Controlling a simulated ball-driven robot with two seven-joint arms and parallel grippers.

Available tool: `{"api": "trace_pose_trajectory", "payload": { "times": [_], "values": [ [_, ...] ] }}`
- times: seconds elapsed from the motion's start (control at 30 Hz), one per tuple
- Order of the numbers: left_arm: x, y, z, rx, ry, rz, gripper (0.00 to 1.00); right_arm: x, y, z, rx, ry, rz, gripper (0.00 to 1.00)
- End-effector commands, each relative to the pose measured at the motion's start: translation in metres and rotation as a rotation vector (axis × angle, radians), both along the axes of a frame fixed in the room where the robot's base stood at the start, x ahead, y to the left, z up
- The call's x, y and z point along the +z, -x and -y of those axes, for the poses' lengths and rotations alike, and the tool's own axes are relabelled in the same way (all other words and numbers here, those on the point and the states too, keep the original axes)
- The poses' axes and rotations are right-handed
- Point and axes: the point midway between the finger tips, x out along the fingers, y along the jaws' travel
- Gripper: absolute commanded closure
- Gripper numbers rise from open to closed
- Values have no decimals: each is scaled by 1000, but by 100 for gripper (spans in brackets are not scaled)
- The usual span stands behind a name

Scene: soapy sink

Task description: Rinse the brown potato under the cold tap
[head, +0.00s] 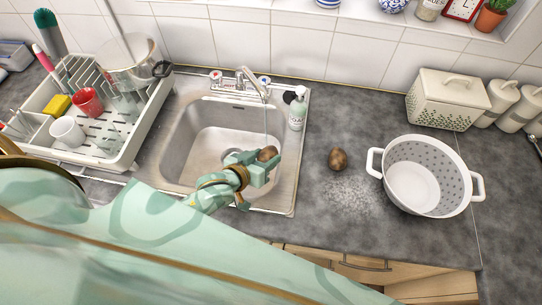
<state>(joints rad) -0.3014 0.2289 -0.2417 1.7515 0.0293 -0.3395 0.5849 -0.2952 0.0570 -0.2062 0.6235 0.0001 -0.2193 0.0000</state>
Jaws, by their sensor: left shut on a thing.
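My left gripper (262,164) is shut on a brown potato (267,153) and holds it over the right part of the steel sink (186,132). The tap spout (252,84) is above the potato, and a thin line of water seems to fall from it onto the potato. The tap has a red-marked handle (216,76) on the left and a blue-marked cold handle (263,80) on the right. Part of the potato is hidden by the gripper's fingers. My right gripper is not in view.
Another brown potato (338,159) lies on the counter (310,205), left of a white two-handled colander (418,140). A soap bottle (298,110) stands at the sink's back right corner. A dish rack (118,160) with crockery fills the left.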

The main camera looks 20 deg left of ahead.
Motion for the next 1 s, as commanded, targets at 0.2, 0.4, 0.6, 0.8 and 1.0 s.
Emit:
{"api": "trace_pose_trajectory", "payload": {
  "times": [0.2, 0.4, 0.6, 0.8, 1.0],
  "values": [
    [-3, -15, -7, -8, -2, 3, 79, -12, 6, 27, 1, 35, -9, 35],
    [-9, -34, -20, -8, -3, 3, 79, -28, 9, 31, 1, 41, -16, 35],
    [-14, -54, -33, -8, -2, 2, 79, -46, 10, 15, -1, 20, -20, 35],
    [-19, -74, -46, -8, -2, 2, 79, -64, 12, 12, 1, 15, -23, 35],
    [-20, -93, -59, -8, -2, 1, 79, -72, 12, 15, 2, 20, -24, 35]
  ]
}}
